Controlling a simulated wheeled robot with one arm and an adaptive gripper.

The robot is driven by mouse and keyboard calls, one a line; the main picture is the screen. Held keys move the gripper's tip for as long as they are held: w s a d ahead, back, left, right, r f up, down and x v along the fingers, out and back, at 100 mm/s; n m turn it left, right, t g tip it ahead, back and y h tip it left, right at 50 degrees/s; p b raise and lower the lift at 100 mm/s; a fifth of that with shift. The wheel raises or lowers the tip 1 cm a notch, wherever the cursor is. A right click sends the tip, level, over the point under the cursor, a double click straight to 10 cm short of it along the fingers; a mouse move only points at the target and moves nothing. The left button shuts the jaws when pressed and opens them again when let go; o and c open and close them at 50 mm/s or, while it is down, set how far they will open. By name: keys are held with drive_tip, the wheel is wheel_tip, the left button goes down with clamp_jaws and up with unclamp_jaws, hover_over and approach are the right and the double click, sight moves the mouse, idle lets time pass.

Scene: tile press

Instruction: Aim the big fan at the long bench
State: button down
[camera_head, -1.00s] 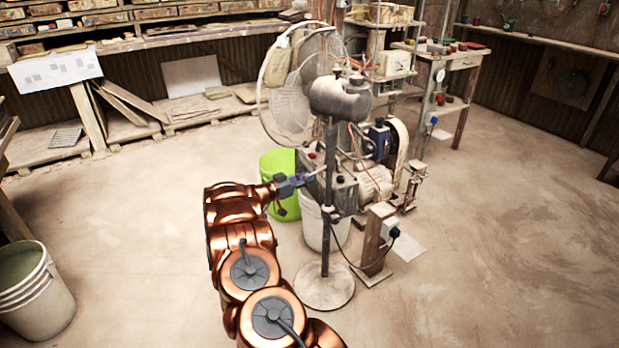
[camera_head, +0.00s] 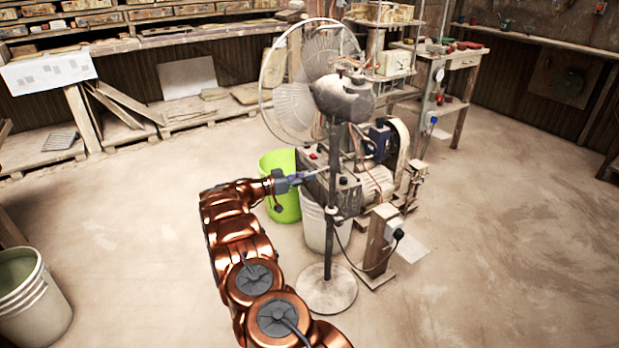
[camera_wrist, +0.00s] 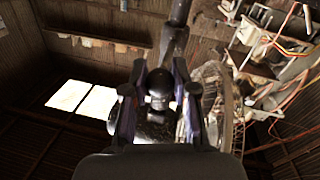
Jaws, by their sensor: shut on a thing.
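The big fan (camera_head: 343,97) stands on a dark pole with a round base. I see it from behind, with its wire cage facing the back and a little left. A long wooden bench (camera_head: 190,38) runs along the back wall at left, with shelves above it. My gripper (camera_head: 305,178) is beside the pole at about mid-height, below the fan head. In the wrist view, my gripper (camera_wrist: 158,100) has its fingers on both sides of a dark knob (camera_wrist: 158,80) and is shut on it. The fan cage (camera_wrist: 217,95) shows just right of the fingers. The knob's attachment is unclear.
A machine with a motor (camera_head: 376,182) stands close behind the pole. A green bucket (camera_head: 283,202) and a white bucket (camera_head: 316,228) are beside it. A small wooden post (camera_head: 380,245) with a cable stands right of the base. Floor is open at left and right.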

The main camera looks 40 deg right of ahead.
drive_tip(key=shift+d, duration=0.15)
drive_tip(key=c, duration=0.9)
unclamp_jaws()
drive_tip(key=v, duration=1.2)
